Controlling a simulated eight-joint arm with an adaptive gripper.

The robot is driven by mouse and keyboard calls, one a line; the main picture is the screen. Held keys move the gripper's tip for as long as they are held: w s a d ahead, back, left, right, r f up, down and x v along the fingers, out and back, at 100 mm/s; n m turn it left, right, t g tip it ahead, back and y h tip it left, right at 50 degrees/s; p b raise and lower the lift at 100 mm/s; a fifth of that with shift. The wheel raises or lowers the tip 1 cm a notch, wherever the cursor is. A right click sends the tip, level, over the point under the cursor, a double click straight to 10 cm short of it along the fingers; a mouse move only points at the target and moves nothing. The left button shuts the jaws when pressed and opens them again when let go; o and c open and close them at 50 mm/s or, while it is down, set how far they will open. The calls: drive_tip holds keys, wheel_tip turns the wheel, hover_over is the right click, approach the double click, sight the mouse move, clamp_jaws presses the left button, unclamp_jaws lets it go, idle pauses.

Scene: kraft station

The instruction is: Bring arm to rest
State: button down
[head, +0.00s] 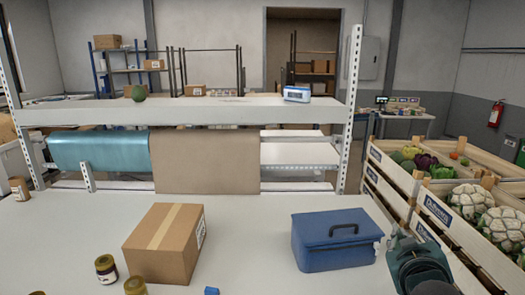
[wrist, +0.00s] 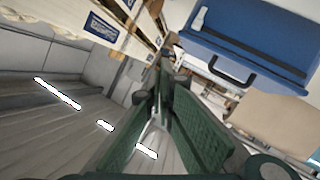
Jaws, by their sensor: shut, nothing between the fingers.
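My gripper (wrist: 158,98) is dark green in the wrist view. Its fingers meet at the tips, shut and empty. In the head view part of my arm shows at the lower right corner, just right of a blue box with a dark handle (head: 333,240). The fingertips cannot be made out there. The blue box also shows at the upper right of the wrist view (wrist: 245,48), apart from the fingers.
A cardboard box (head: 160,250) and several jars (head: 106,268) stand on the white table (head: 255,215). Wooden crates of vegetables (head: 440,212) stand close at the right. A shelf (head: 200,111) rises behind the table. The table between the cardboard and blue boxes is mostly clear.

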drive_tip(key=s+a+f+g+y, duration=0.2)
drive_tip(key=s+a+f+g, duration=0.1)
drive_tip(key=s+a+f, duration=0.2)
drive_tip(key=s+a+f+m+g+y, duration=0.1)
drive_tip(key=s+a+f+g+y, duration=0.2)
drive_tip(key=s+a, duration=0.6)
wheel_tip(320, 180, down, 3)
drive_tip(key=shift+a+r+m+g, duration=0.15)
drive_tip(key=shift+a+m+g, duration=0.15)
drive_tip(key=shift+a+g, duration=0.3)
drive_tip(key=c, duration=3.2)
unclamp_jaws()
drive_tip(key=shift+s, duration=0.1)
drive_tip(key=shift+c, duration=0.2)
